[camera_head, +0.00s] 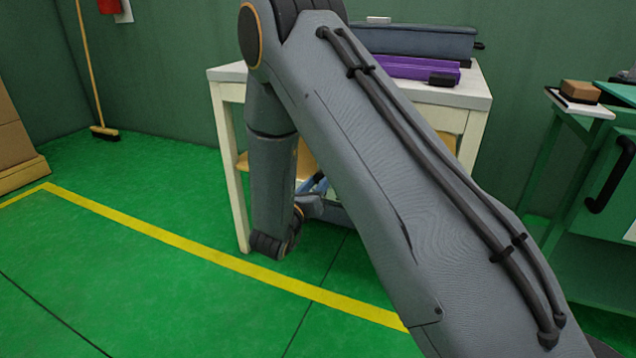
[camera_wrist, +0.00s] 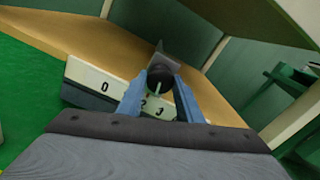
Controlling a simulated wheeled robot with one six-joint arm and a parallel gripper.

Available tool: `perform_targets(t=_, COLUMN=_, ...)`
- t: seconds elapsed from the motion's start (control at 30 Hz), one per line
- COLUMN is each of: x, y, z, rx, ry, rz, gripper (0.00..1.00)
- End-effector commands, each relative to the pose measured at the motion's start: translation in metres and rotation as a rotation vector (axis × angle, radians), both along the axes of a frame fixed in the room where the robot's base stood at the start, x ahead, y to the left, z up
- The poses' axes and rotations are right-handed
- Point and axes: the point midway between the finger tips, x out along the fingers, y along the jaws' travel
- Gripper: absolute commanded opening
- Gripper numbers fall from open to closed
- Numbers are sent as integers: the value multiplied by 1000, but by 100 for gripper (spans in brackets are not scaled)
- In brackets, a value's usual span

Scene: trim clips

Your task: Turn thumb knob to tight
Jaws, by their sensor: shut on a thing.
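The dark round thumb knob (camera_wrist: 160,73) sits between the two blue fingers of my gripper (camera_wrist: 160,84) in the wrist view, and the fingers are shut on it. A pale green mark shows on the knob's near side, pointing down the picture towards the 2. Behind the fingers is a white scale plate (camera_wrist: 88,76) with 0, 2 and 3 legible; the space between 0 and 2 is covered by the left finger. A grey plate rises behind the knob. In the head view, my arm hides the knob; only a bit of my blue gripper (camera_head: 314,184) shows under the table.
The white table (camera_head: 229,72) carries a purple case (camera_head: 405,68) and a grey-blue case (camera_head: 420,40). Its wooden lower shelf (camera_wrist: 75,34) and pale legs are close around my gripper. A green cart (camera_head: 600,235) stands right.

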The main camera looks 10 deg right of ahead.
Motion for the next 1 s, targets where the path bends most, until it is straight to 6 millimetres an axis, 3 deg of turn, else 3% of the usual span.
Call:
perform_targets(t=0.4, x=0, y=0, z=-1, rx=151, ry=-108, rz=1, gripper=10)
perform_targets(t=0.97, x=0, y=0, z=-1, rx=172, ry=-124, rz=1, gripper=10)
perform_targets(t=1.0, x=0, y=0, z=-1, rx=172, ry=-124, rz=1, gripper=39)
